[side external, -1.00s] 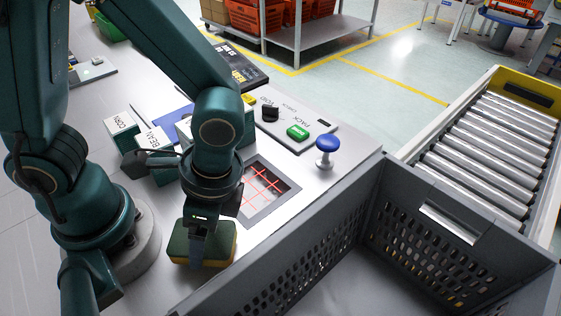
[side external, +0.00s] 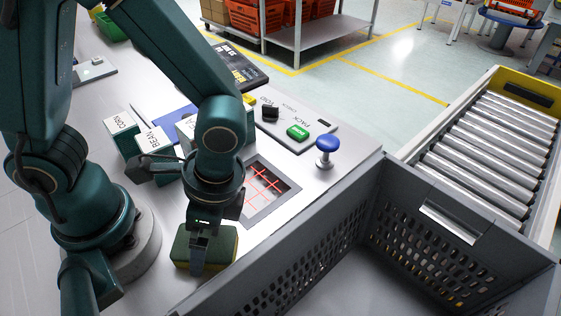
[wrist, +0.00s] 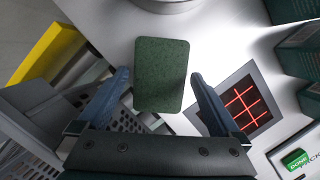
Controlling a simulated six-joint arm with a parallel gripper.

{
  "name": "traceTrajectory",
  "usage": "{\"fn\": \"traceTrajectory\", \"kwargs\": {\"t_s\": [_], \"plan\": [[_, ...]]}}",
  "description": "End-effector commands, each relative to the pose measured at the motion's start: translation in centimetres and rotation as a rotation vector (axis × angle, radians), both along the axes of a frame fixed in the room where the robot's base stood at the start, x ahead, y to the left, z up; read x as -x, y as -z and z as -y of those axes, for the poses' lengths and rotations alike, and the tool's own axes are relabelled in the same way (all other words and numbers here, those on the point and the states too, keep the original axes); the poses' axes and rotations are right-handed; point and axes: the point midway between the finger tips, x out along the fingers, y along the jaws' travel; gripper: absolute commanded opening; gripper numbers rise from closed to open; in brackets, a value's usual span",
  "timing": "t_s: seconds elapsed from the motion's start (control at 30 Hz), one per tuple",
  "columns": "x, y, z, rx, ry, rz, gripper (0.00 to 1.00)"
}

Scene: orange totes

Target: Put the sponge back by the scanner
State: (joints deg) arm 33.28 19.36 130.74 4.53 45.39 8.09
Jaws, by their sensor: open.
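The sponge (side external: 224,245), green on top with a yellow layer below, lies on the white counter to the left of the scanner. It also shows in the wrist view (wrist: 161,75), seen from above. The scanner (side external: 268,190) is a dark-framed window in the counter with red crossed lines; it is at the right in the wrist view (wrist: 243,103). My gripper (side external: 198,262) is at the sponge in the side view. In the wrist view my gripper (wrist: 160,77) is open, with one finger on each side of the sponge and gaps between.
A grey tote (side external: 345,215) stands close at the right of the sponge. White-and-green boxes labelled CORN (side external: 121,127) and BEAN (side external: 153,145) stand behind. A blue button (side external: 327,146) and a green button (side external: 299,132) sit past the scanner. A roller conveyor (side external: 490,145) is at the far right.

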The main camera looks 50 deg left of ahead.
Motion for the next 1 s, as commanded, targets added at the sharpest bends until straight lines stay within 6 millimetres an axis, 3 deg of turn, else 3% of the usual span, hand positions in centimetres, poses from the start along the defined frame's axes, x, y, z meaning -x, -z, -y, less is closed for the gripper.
{"fn": "traceTrajectory", "kwargs": {"t_s": [0.5,0.8,1.0], "plan": [[-1.8,-8.9,1.8,0.006,0.002,0.007,1.00],[-2.2,-11.2,2.1,0.009,-0.008,0.011,1.00],[-3.0,-12.3,0.2,0.090,-0.162,0.137,1.00]]}}
